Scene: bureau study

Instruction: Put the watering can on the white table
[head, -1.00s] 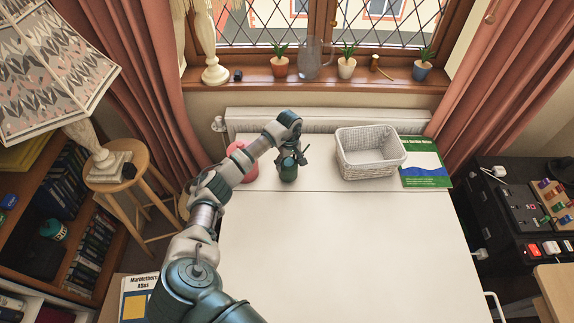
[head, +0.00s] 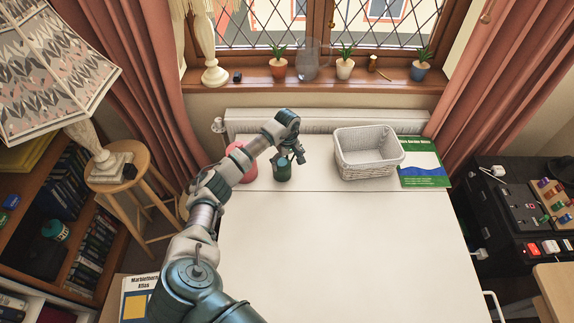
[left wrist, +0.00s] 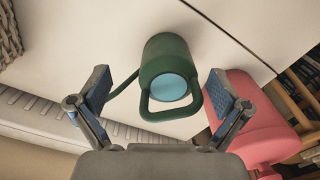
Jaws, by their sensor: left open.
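The dark green watering can (head: 282,171) is at the back left of the white table (head: 345,240). In the left wrist view the can (left wrist: 168,70) shows its pale blue round top, a looped handle toward me and a thin spout to the left. My left gripper (head: 291,150) is above the can. In the left wrist view its fingers (left wrist: 160,100) are spread wide, one on each side of the can, with gaps between. The can seems to stand on the table, though its base is hidden. My right gripper is not in view.
A white wicker basket (head: 368,165) and a green and blue book (head: 424,165) lie to the right at the table's back. A pink object (head: 242,162) is close on the left. A radiator and the windowsill (head: 440,88) are behind. The table's front is clear.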

